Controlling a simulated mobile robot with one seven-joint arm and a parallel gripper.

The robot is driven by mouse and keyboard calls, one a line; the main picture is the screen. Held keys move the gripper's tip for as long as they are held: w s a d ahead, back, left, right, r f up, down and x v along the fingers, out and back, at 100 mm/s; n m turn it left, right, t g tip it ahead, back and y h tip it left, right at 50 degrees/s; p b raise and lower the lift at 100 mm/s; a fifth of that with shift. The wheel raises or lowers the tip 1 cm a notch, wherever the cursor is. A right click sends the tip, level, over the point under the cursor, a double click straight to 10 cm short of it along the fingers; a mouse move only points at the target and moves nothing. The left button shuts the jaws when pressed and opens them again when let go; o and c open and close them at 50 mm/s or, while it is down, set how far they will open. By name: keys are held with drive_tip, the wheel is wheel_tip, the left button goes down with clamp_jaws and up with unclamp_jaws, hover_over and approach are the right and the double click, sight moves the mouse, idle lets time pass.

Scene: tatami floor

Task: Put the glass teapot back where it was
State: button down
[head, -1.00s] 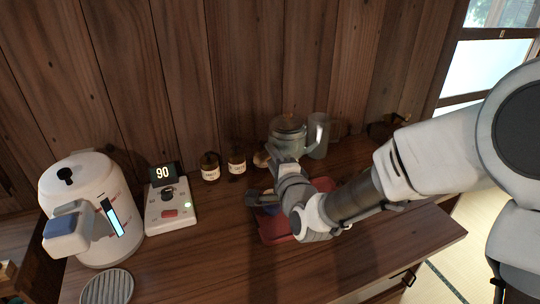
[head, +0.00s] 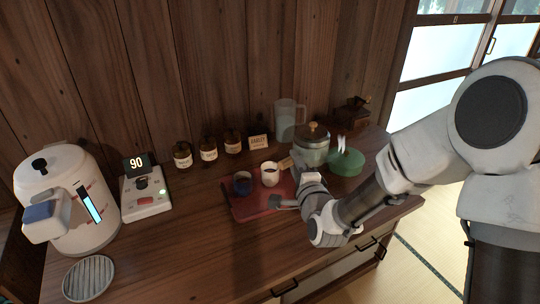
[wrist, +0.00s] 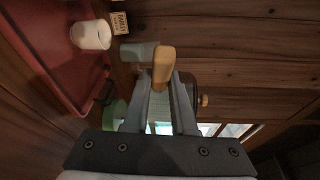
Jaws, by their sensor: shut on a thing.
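The glass teapot (head: 312,152), with a brown wooden knob on its lid, is at the right part of the counter in the head view, in front of and right of a clear pitcher. My gripper (head: 303,172) is directly in front of it. In the wrist view my gripper (wrist: 160,85) is shut on a tan handle (wrist: 163,60), which appears to be the teapot's. The teapot looks upright. My gripper and wrist hide part of its near side and base, so I cannot tell whether it touches the counter.
A green round object (head: 347,162) is close to the teapot's right. A red tray (head: 247,208) with a dark blue cup (head: 242,184) and a white cup (head: 270,176) lies left. The pitcher (head: 285,122), a label card (head: 258,142) and a dark grinder (head: 352,115) stand behind.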

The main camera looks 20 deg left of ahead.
drive_tip(key=w+d+f+m+t+h, duration=0.1)
drive_tip(key=w+d+f+m+h, duration=0.25)
drive_tip(key=d, duration=0.85)
drive_tip(key=d+f+m+t+h, duration=0.2)
drive_tip(key=d+f+h, duration=0.3)
drive_tip(key=d, duration=0.7)
drive_tip(key=s+d+f+b, duration=0.1)
drive_tip(key=d+f+b, duration=0.2)
drive_tip(key=f+b, duration=0.2)
drive_tip(key=s+d+f+m+h+b, duration=0.1)
drive_tip(key=d+f+b, duration=0.3)
drive_tip(key=f, duration=0.4)
drive_tip(key=shift+s+d+f+b, duration=0.2)
drive_tip(key=shift+s+f+b, duration=0.1)
drive_tip(key=shift+b, duration=0.2)
